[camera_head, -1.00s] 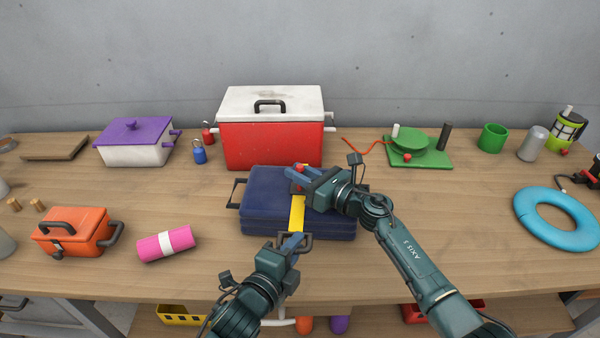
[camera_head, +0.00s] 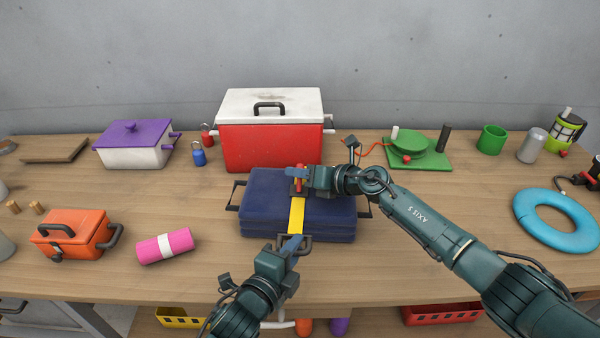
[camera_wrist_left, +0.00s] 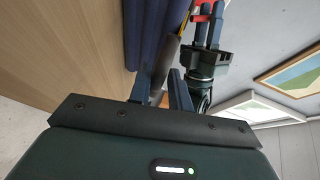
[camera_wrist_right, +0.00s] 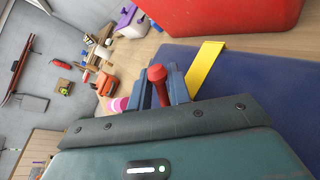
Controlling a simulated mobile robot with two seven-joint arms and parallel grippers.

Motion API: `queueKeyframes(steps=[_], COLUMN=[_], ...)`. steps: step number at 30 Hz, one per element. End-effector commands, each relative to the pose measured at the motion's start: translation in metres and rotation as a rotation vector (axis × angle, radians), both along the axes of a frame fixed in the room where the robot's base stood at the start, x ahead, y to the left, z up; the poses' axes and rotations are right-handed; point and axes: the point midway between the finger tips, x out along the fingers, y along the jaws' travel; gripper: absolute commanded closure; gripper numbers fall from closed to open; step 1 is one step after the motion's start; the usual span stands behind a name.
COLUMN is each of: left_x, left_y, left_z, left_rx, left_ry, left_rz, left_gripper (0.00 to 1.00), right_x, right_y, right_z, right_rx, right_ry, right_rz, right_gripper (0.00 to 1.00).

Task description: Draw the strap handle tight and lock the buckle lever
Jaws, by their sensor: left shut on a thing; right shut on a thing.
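A navy blue case (camera_head: 258,210) lies on the bench with a yellow strap (camera_head: 297,216) running over its top. The strap's dark handle (camera_head: 308,243) is at the case's front edge. My left gripper (camera_head: 293,243) is shut on this handle, partly hiding it. The red buckle lever (camera_head: 300,182) is near the back of the case top. My right gripper (camera_head: 300,177) is shut on it, coming from the right. In the right wrist view the red lever (camera_wrist_right: 157,75) stands between the fingers, beside the yellow strap (camera_wrist_right: 204,68). The buckle's base is mostly hidden.
A red cooler (camera_head: 270,148) stands close behind the case. An orange box (camera_head: 72,234) and a pink roll (camera_head: 165,246) are at left. A green reel (camera_head: 408,146) and a blue ring (camera_head: 556,220) are at right. Bench around the case's front corners is clear.

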Motion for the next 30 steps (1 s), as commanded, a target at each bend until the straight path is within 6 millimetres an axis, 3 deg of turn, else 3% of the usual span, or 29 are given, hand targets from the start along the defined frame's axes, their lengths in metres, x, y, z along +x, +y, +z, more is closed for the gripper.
queueKeyframes(steps=[1,12,30], left_x=[-0.0043,-0.0043,-0.0043], left_y=[-0.0004,-0.0004,-0.0005], left_z=[-0.0117,-0.0117,-0.0117], left_rx=[0.009,0.008,0.008], left_ry=[0.028,0.027,0.027], left_rz=[-0.001,-0.001,-0.001], left_gripper=[1.00,1.00,1.00], right_x=[0.0007,0.0058,0.0061], right_y=[0.0013,0.0017,0.0018], right_z=[-0.0022,-0.0098,-0.0121], right_rx=[0.000,0.019,0.023], right_ry=[0.038,0.244,0.297], right_rz=[0.005,0.003,0.005], right_gripper=[1.00,1.00,1.00])
